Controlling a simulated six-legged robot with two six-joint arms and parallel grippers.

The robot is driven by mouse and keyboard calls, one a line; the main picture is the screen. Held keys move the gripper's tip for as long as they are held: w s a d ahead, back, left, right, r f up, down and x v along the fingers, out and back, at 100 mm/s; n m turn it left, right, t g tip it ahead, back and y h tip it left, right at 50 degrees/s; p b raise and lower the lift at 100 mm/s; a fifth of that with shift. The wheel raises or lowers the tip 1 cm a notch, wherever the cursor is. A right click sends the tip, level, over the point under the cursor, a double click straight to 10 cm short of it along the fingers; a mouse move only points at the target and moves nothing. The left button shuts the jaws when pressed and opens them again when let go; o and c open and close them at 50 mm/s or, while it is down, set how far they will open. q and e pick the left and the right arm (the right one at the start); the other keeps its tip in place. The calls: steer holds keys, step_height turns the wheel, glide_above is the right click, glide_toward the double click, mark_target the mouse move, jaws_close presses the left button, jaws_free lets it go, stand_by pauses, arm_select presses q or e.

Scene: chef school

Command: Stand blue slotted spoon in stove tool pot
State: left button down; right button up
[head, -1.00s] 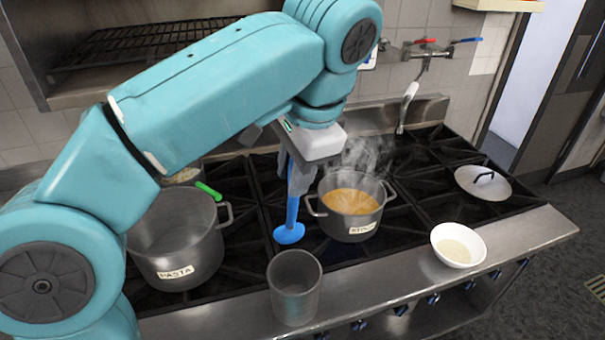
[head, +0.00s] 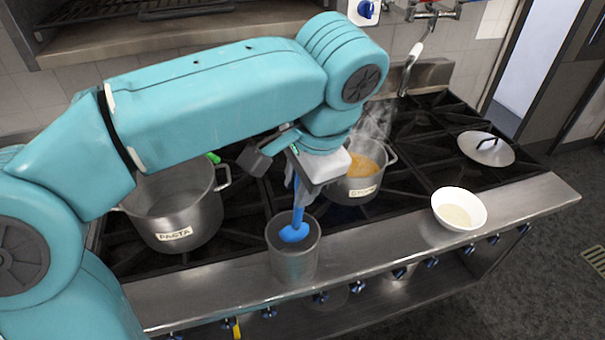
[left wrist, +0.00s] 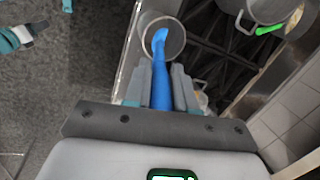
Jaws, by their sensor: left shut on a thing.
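The blue slotted spoon (head: 294,232) hangs head down from my left gripper (head: 299,186), which is shut on its handle. In the head view the spoon's head overlaps the mouth of the grey metal tool pot (head: 294,265). The pot stands on the steel front ledge of the stove. In the left wrist view the spoon (left wrist: 160,75) runs from between the fingers (left wrist: 162,88) to the round mouth of the pot (left wrist: 180,35). I cannot tell how deep the head sits. My right gripper is not clearly in the head view.
The pasta pot (head: 178,215) stands left on the stove. A steaming pot of orange soup (head: 362,178) is just behind my left gripper.

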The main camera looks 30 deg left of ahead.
mark_target(295, 223)
arm_select(q)
steer(key=b+x, duration=0.2)
steer(key=x, duration=0.1)
steer(key=b+x, duration=0.2)
steer(key=x, duration=0.2)
steer(key=w+b+x, duration=0.1)
steer(key=b+x, duration=0.1)
steer(key=x, duration=0.1)
steer(key=shift+w+d+f+b, duration=0.1)
steer(key=shift+d+f+b, duration=0.15)
steer(key=shift+b, duration=0.1)
steer(key=shift+w+a+f+b, duration=0.15)
steer(key=shift+f+b, duration=0.1)
steer(key=shift+f, duration=0.15)
steer(key=shift+w+d+f+b, duration=0.1)
steer(key=shift+w+f+b, duration=0.1)
steer(key=shift+f, duration=0.15)
steer(key=shift+s+a, duration=0.1)
steer(key=c, duration=0.8)
jaws_free()
steer(key=shift+c, duration=0.2)
